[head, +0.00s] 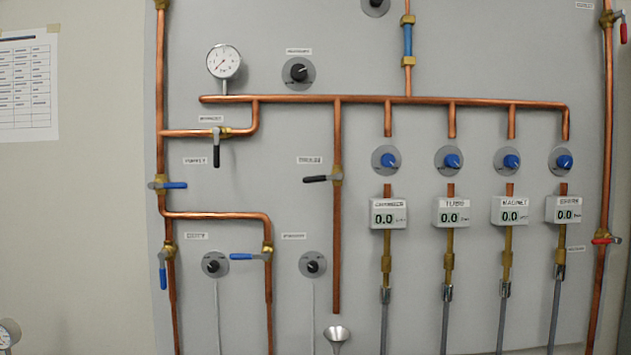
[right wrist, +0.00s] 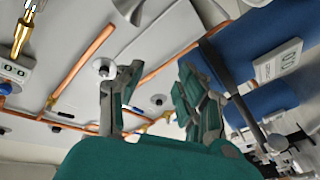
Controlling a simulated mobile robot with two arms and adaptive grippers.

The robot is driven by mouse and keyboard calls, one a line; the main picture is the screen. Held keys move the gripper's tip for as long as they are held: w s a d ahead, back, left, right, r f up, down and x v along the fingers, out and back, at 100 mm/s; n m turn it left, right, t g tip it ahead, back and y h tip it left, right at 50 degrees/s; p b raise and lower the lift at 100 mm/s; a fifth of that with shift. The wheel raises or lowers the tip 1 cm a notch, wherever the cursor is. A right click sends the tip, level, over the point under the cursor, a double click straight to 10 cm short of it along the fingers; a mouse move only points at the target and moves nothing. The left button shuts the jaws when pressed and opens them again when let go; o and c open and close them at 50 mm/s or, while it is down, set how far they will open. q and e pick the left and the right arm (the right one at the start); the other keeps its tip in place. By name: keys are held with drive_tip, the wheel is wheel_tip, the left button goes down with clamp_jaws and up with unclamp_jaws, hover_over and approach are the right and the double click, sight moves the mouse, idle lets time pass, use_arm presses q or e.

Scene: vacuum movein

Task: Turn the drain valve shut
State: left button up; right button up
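In the head view, a lever valve (head: 337,176) with a brass body sits on a vertical copper pipe (head: 337,250). The pipe's open lower end is above a metal funnel (head: 337,334). Its black lever (head: 318,179) points left, across the pipe. The small label beside it is too blurred to read, so I cannot confirm it is the drain valve. My right gripper (right wrist: 158,80) shows in the right wrist view with its fingers apart and nothing between them. Neither gripper shows in the head view.
Another black-handled valve (head: 217,148) hangs lever-down at upper left. Blue-handled valves (head: 172,185), red-handled valves (head: 607,240), blue knobs (head: 449,160) and digital displays (head: 389,214) share the grey wall panel (head: 290,210). A gauge (head: 224,61) is at top left.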

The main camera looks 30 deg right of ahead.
wheel_tip(320, 180, up, 28)
drive_tip(key=w+n+t+y, duration=0.2)
drive_tip(key=n+y, duration=1.2)
drive_tip(key=n, duration=0.3)
drive_tip(key=s+d+r+n+g+h, duration=0.1)
drive_tip(key=s+d+r+n+g, duration=0.2)
drive_tip(key=r, duration=0.4)
drive_tip(key=m+h+p, duration=0.1)
drive_tip(key=h+p, duration=0.3)
drive_tip(key=p, duration=0.1)
approach(324, 178)
drive_tip(key=shift+t+h, duration=0.3)
drive_tip(key=shift+t, duration=0.1)
drive_tip(key=p+x, duration=0.2)
drive_tip(key=x, duration=0.3)
drive_tip(key=p+x, duration=0.3)
drive_tip(key=x, duration=0.2)
drive_tip(key=shift+w+a+f, duration=0.1)
drive_tip(key=shift+a+f, duration=0.1)
drive_tip(key=shift+a, duration=0.05)
drive_tip(key=shift+w+a+f+p, duration=0.15)
drive_tip(key=shift+w+p, duration=0.15)
drive_tip(key=shift+w, duration=0.2)
